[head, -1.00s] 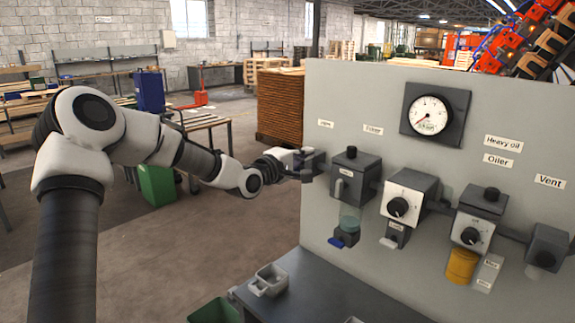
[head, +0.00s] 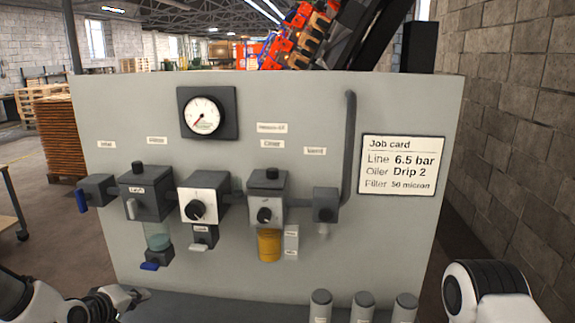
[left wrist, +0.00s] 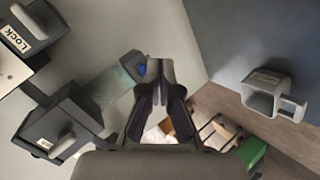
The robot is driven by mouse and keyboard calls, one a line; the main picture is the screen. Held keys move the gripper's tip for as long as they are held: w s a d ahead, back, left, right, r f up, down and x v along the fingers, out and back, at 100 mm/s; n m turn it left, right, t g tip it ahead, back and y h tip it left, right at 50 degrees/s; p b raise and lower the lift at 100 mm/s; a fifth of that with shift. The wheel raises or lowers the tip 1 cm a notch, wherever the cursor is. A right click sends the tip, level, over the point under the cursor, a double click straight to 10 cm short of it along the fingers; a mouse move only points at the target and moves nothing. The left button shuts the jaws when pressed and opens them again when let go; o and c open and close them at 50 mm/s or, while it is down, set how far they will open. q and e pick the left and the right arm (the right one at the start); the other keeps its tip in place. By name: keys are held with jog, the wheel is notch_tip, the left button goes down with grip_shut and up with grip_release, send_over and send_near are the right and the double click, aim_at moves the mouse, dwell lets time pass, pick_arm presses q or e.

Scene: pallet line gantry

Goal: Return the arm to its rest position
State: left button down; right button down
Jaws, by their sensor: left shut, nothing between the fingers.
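My left arm comes in low at the left of the head view. Its gripper (head: 138,294) is in front of the lower left part of the grey panel, below the filter unit (head: 145,195) with its clear bowl and blue drain lever. In the left wrist view the gripper's fingers (left wrist: 153,72) are together with nothing between them. The filter bowl (left wrist: 112,85) shows just to the left of the fingers there. Part of my right arm shows at the lower right of the head view; its gripper is out of view.
The upright panel (head: 330,100) carries a gauge (head: 203,115), a regulator (head: 197,200), an oiler (head: 268,215) and a job card (head: 402,166). Several grey cylinders (head: 362,305) stand on the bench at the front. A grey holder (left wrist: 264,98) is right of the fingers in the wrist view.

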pick_arm(q)
jog(key=s+d+f+m+g, duration=0.45)
jog(key=s+f, duration=0.45)
jog(key=f, duration=0.5)
jog(key=s+d+f+m+g, duration=0.1)
jog(key=s+f, duration=0.3)
jog(key=s, duration=0.4)
jog(key=s+d+f+m+g+y, duration=0.1)
jog(key=s+d+f+m+g, duration=0.1)
jog(key=s+f, duration=0.3)
jog(key=s+d+f+m+g, duration=0.2)
jog(key=s+f+m+g, duration=0.1)
jog(key=s, duration=0.9)
notch_tip(320, 180, down, 2)
jog(key=shift+s+d+f+g+y+b, duration=0.15)
jog(key=shift+d+g+y+b, duration=0.05)
jog(key=shift+g+y+b, duration=0.25)
